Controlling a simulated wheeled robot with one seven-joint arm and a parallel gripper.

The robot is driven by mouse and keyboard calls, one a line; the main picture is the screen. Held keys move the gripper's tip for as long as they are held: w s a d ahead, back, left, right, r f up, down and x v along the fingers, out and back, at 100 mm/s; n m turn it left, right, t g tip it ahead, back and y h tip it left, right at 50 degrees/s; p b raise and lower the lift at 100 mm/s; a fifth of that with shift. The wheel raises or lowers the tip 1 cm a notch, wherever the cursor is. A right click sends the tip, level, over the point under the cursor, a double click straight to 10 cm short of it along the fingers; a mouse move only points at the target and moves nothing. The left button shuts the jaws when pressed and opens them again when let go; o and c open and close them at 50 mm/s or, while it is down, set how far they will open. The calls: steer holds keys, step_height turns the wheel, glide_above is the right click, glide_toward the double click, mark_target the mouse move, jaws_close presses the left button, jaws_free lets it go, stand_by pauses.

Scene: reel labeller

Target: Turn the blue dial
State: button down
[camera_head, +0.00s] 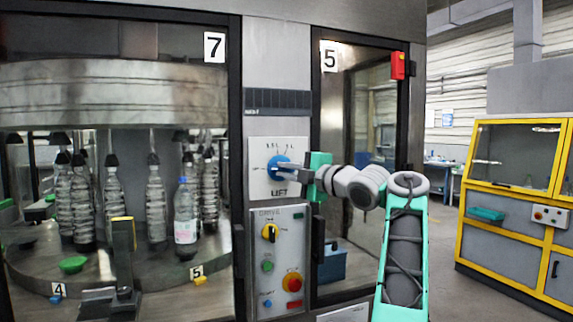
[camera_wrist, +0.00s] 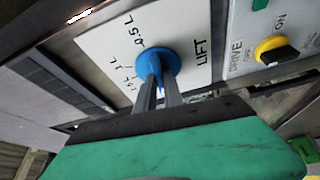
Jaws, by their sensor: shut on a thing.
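The blue dial (camera_head: 276,168) sits on a white plate (camera_head: 262,181) marked LIFT, on the grey post between the two glazed doors. In the wrist view the blue dial (camera_wrist: 158,64) is near the top middle, with scale marks and 0.5 L printed beside it. My gripper (camera_head: 287,170) reaches in from the right at the dial. In the wrist view the two dark fingers of my gripper (camera_wrist: 159,88) are at the dial's grip bar, shut on it. The fingers hide part of the bar, and I cannot tell exactly which mark it points to.
Below is the DRIVE panel (camera_head: 281,298) with a yellow-and-black knob (camera_head: 270,232), a green button (camera_head: 267,266) and a red knob (camera_head: 292,282). Door handles stand out on both sides of the post. Bottles (camera_head: 156,205) stand on a carousel behind the left glass. A yellow-framed cabinet (camera_head: 510,215) is at right.

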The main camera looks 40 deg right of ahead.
steer(key=shift+n+p, duration=0.35)
steer(key=shift+n, duration=0.15)
steer(key=c, duration=1.5)
jaws_free()
steer(key=shift+o, duration=0.2)
steer(key=s+b, duration=0.1)
steer(key=s, duration=0.6)
steer(key=shift+s+d+b, duration=0.35)
steer(key=shift+d, duration=0.1)
